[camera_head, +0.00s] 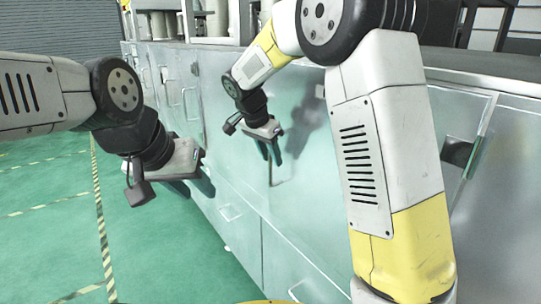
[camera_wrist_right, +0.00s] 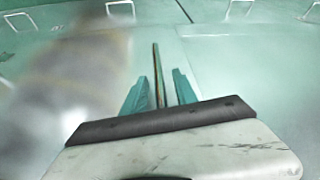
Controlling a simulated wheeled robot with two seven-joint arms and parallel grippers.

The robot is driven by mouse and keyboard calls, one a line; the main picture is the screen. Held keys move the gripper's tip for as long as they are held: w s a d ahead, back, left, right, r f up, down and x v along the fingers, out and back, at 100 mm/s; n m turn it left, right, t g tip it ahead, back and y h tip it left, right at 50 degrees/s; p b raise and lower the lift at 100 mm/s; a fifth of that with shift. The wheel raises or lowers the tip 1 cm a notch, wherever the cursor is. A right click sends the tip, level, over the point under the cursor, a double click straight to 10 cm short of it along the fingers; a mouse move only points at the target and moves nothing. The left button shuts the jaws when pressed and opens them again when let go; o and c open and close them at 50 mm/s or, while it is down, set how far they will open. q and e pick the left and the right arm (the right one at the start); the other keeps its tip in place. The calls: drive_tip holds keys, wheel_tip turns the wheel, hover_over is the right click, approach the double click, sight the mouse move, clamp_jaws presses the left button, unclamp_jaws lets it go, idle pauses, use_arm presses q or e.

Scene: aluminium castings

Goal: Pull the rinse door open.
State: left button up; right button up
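A long metal cabinet front with several doors and bar handles runs across the head view. No label is readable, so I cannot tell for sure which is the rinse door; a closed pale panel (camera_head: 225,150) lies behind my right gripper. My right gripper (camera_head: 271,150) points down close to this front, with its fingers apart. In the right wrist view its two teal fingers (camera_wrist_right: 158,92) stand either side of a thin upright bar or edge (camera_wrist_right: 156,65); contact cannot be told. My left gripper (camera_head: 192,188) is open and empty, left of the right one, over the floor side.
At right is a panel with a dark recess (camera_head: 457,151). The green floor (camera_head: 55,215) with striped tape is clear at left.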

clamp_jaws()
idle(1.4)
